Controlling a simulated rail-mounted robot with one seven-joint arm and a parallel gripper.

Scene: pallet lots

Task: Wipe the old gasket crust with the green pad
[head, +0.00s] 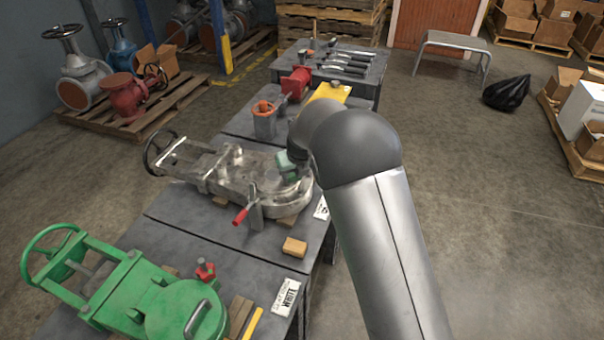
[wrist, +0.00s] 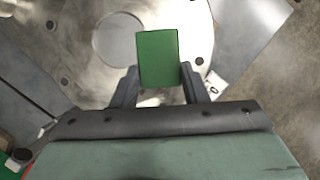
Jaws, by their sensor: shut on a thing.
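The green pad (wrist: 158,60) is held between the two fingers of my gripper (wrist: 160,82) in the wrist view. In the head view, the pad (head: 287,160) shows just below the end of my arm, over the grey metal valve. The grey valve (head: 232,178) lies on the bench with its handwheel to the left. In the wrist view, its round flange face (wrist: 100,75) has bolt holes and a lighter round centre. The pad is over or near this face; I cannot tell whether it touches. I cannot make out the gasket crust clearly.
A red-handled clamp (head: 243,212) stands at the valve's near edge. A green valve (head: 150,295) is at the near left. An orange-topped grey part (head: 265,118) and a red part (head: 297,82) stand behind.

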